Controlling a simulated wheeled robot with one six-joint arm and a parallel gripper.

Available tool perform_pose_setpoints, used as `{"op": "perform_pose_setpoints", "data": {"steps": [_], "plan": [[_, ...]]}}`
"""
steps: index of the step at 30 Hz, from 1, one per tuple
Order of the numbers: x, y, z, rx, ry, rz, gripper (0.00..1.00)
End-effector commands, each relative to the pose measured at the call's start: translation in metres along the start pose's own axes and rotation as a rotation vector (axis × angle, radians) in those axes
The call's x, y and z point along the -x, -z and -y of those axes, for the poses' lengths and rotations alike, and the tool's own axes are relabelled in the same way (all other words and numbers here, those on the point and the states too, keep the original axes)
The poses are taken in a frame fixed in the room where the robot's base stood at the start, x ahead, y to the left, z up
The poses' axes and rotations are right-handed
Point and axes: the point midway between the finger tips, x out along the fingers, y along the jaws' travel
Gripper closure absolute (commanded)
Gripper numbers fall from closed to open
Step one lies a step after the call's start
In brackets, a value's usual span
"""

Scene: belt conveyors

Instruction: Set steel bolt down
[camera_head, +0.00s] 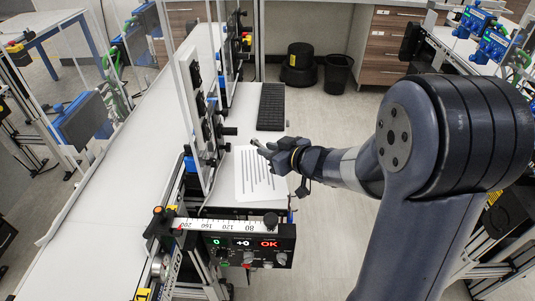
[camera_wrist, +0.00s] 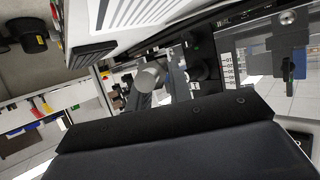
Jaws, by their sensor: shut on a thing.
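My gripper (camera_head: 266,150) is shut on the steel bolt and holds it above the right edge of a white panel with dark stripes (camera_head: 247,190). The bolt shows as a small light tip (camera_head: 256,143) at the end of the gripper in the head view. In the wrist view a grey round-ended cylinder, the bolt (camera_wrist: 150,76), sticks out past the dark gripper body, which hides most of the fingers. I cannot tell how far the bolt is above the surface.
A dark ribbed mat (camera_head: 271,106) lies beyond the striped panel. A clear upright guard with black fittings (camera_head: 205,110) stands close on the left, beside the long white conveyor (camera_head: 105,215). A control box with a ruler (camera_head: 245,243) is in front. Two black bins stand on the floor behind.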

Motion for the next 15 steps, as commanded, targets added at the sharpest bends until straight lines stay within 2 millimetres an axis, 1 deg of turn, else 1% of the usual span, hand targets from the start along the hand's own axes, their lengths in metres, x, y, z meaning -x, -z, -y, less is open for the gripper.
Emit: {"op": "perform_pose_setpoints", "data": {"steps": [1, 8, 12, 15], "plan": [[-0.005, -0.013, 0.0, -0.003, 0.001, 0.002, 1.0], [-0.014, -0.034, 0.0, -0.002, 0.001, 0.001, 1.0], [-0.022, -0.053, 0.0, -0.003, 0.0, 0.002, 1.0], [-0.025, -0.06, 0.0, -0.002, 0.0, -0.001, 1.0]]}}
